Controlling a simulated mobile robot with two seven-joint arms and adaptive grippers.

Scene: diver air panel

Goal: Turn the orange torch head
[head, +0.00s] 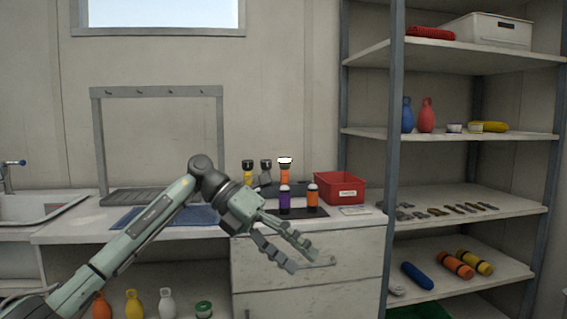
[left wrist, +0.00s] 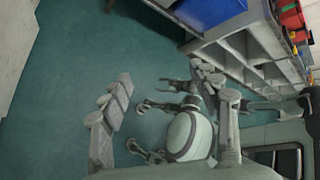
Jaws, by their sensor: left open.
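A tall orange torch (head: 285,175) stands upright at the back of the counter, its flared head (head: 285,160) pale on top. The purple cylinder in front hides its lower part. My left gripper (head: 303,263) is open and empty, hanging in front of the white drawers, below and nearer than the torch. Its fingers point down and right. In the left wrist view my open left gripper (left wrist: 177,88) has nothing between its fingertips but floor and machine parts farther off; no torch can be made out there. My right gripper cannot be made out.
A purple cylinder (head: 284,201) and a shorter orange one (head: 312,197) stand close before the torch. Yellow (head: 247,172) and grey (head: 265,171) torches stand left. A red bin (head: 340,188) is right. A shelf post (head: 393,150) rises right of the counter (head: 70,232).

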